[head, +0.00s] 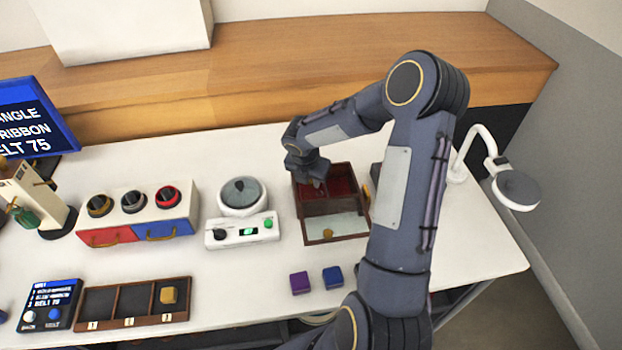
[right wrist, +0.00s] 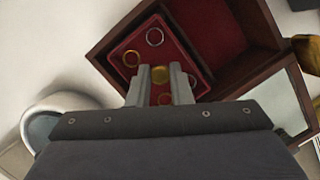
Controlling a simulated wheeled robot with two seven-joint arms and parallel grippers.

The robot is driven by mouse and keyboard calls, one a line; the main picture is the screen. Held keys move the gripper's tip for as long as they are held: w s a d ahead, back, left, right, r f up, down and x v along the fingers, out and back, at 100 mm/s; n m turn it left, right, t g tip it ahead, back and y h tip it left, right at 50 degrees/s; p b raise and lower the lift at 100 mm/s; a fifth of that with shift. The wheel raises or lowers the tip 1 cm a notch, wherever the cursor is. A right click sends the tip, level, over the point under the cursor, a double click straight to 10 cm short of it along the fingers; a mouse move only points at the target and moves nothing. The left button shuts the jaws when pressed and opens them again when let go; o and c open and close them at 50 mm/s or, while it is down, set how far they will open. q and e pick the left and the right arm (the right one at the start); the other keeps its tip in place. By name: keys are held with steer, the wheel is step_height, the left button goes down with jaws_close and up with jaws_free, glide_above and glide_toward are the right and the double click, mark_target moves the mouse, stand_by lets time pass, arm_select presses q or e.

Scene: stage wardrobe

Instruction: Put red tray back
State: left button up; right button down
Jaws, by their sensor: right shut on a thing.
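The red tray (right wrist: 136,42) shows in the right wrist view, with several gold and silver rings in it. It lies within the walls at one end of the dark wooden box (right wrist: 108,32), beside bare red lining (right wrist: 208,30). I cannot tell whether it rests on the box floor. My right gripper (right wrist: 160,80) is shut on a gold knob in the middle of the tray. In the head view my right gripper (head: 316,182) points down into the red-lined back part of the wooden box (head: 334,207) and hides most of the tray. My left gripper is not in view.
A white scale-like device (head: 242,229) stands just left of the box. A white lamp (head: 516,188) stands to the right. A purple block (head: 299,283) and a blue block (head: 332,277) lie in front. A three-slot wooden holder (head: 133,303) is at front left.

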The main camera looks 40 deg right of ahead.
steer(key=shift+f+b, duration=0.4)
steer(key=shift+f, duration=0.15)
steer(key=c, duration=1.3)
jaws_free()
steer(key=shift+r, duration=0.1)
